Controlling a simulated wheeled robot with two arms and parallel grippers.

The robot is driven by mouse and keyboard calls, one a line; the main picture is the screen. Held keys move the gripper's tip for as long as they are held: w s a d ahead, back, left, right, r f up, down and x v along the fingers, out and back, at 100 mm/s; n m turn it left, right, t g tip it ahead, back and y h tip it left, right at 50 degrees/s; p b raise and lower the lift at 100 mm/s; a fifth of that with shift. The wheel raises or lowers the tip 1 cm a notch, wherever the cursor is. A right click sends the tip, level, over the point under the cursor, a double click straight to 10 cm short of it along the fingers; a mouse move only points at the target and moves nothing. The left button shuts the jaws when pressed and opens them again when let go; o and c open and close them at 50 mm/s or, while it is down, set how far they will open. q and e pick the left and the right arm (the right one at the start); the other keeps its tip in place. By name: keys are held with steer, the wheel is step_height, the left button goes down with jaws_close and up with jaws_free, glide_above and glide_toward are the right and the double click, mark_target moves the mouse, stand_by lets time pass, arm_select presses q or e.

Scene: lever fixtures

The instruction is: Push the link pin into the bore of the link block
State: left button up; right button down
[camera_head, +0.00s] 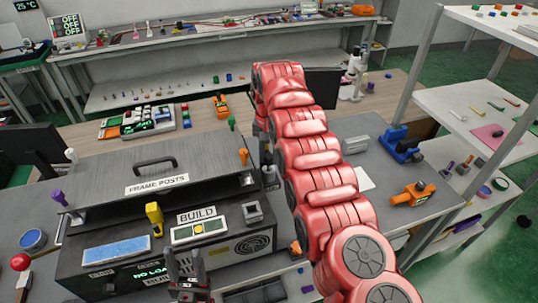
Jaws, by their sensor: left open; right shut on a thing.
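The machine box carries a BUILD label (197,216). A small grey block with an opening (252,212), which may be the link block, sits on its top to the right of that label. My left gripper (186,262) is open at the bottom edge, in front of the box, below the BUILD panel. My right arm, red, reaches up and across the middle. Its gripper (268,172) is dark, at the right end of the box's lid, behind the grey block and apart from it. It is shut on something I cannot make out. I cannot clearly identify the link pin.
A hinged-looking grey lid (180,170) labelled FRAME POSTS has coloured posts at its corners. A yellow upright piece (154,218) and a blue panel (117,249) are on the box. Orange (413,194) and blue (400,146) fixtures stand on the bench at right.

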mark_target(269, 155)
steer(key=shift+f+b, duration=0.95)
steer(key=shift+f, duration=0.25)
steer(key=c, duration=0.5)
jaws_free()
steer(key=shift+c, duration=0.2)
steer(key=shift+r, duration=0.1)
steer(key=shift+r+p, duration=0.4)
steer(key=shift+r, duration=0.2)
step_height(269, 155, up, 16)
steer(key=p, duration=1.5)
